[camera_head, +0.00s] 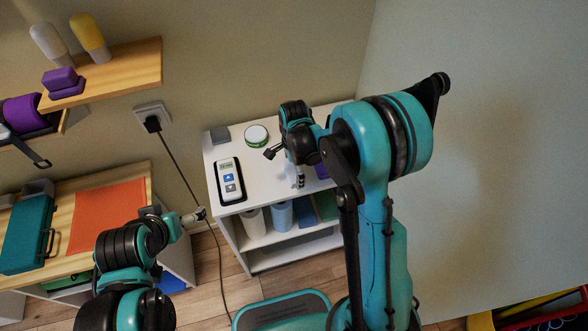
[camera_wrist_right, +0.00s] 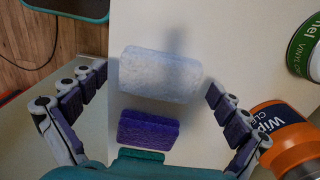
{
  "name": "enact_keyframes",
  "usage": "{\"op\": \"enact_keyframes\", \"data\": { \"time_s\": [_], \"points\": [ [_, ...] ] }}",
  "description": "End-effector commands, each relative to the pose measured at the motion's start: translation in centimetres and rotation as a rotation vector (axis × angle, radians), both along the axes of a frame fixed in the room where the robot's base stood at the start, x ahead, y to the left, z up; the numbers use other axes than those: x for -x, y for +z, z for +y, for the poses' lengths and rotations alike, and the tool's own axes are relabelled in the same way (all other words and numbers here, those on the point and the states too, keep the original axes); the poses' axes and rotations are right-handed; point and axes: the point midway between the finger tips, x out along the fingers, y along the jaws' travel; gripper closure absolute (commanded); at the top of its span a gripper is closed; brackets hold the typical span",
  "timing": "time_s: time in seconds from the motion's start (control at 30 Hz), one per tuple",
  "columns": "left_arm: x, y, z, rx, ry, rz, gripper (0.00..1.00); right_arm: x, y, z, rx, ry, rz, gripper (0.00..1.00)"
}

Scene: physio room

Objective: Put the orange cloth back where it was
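The orange cloth (camera_head: 107,215) lies flat on the wooden top of the left-hand table, right of a teal case (camera_head: 27,233). My left gripper (camera_head: 196,216) is to the right of the cloth, beyond the table edge and apart from it; its finger opening is unclear. My right gripper (camera_head: 286,167) is above the white shelf unit. In the right wrist view its fingers (camera_wrist_right: 158,80) are spread wide, with nothing held. A white textured block (camera_wrist_right: 160,74) and a purple sponge (camera_wrist_right: 148,131) lie below and between them.
The white shelf unit (camera_head: 222,152) carries a handheld device (camera_head: 229,178) and a green-rimmed tin (camera_head: 256,135). An orange wipes container (camera_wrist_right: 286,137) stands close to the right fingers. A black cable hangs from the wall socket (camera_head: 152,115) between table and unit. A wooden wall shelf (camera_head: 125,72) is above.

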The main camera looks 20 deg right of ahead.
Motion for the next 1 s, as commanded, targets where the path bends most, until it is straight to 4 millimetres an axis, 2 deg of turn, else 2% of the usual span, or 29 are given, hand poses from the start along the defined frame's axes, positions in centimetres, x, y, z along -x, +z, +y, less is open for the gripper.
{"op": "enact_keyframes", "data": {
  "time_s": [0.27, 0.37, 0.7, 1.0],
  "points": [
    [0.0, 0.6, 0.0, 0.0, 0.0, 0.0, 0.0, 0.0, 0.6, 0.0, 0.0, 0.0, 0.0, 0.01],
    [0.0, 0.9, 0.0, 0.0, 0.0, 0.0, 0.0, 0.0, 2.0, 0.0, 0.0, 0.0, 0.0, 0.01],
    [0.0, 2.9, 0.0, 0.0, 0.0, 0.0, 0.0, 0.1, 9.5, 0.0, 0.0, 0.0, 0.0, 0.01],
    [0.0, 3.5, 0.0, 0.0, 0.0, 0.0, 0.0, 0.3, 12.8, -0.1, 0.0, 0.024, -0.011, 0.01]
  ]
}}
